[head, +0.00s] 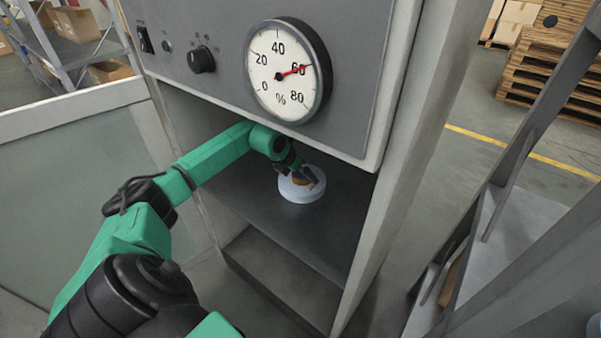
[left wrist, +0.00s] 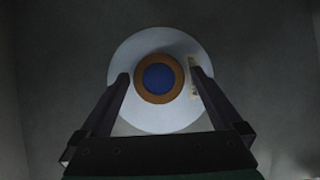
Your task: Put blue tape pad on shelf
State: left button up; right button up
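The blue tape pad (head: 289,194) is a pale blue-white round pad with a brown ring and a blue centre. It lies flat on the dark shelf (head: 322,233) inside the grey cabinet, below the dial. My left gripper (head: 303,180) reaches into the compartment and is right over the pad, partly hiding it. In the left wrist view the pad (left wrist: 155,123) is face-on. My left gripper (left wrist: 160,76) is open there, with a finger on either side of the brown ring and gaps between. Whether the fingertips touch the pad is unclear. My right gripper is not in view.
The cabinet's panel with a round dial (head: 285,72) and a black knob (head: 201,59) hangs above the compartment. The cabinet's side post (head: 392,170) bounds it on the right. A lower compartment (head: 275,265) lies empty below. Wooden pallets (head: 548,70) stand at the back right.

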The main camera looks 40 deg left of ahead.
pick_arm(q)
jog(key=v, duration=0.6)
jog(key=shift+s+a+r+p, duration=0.15)
jog(key=shift+r+p, duration=0.1)
jog(key=shift+p, duration=0.15)
jog(key=shift+s+r, duration=0.25)
jog(key=shift+r, duration=0.15)
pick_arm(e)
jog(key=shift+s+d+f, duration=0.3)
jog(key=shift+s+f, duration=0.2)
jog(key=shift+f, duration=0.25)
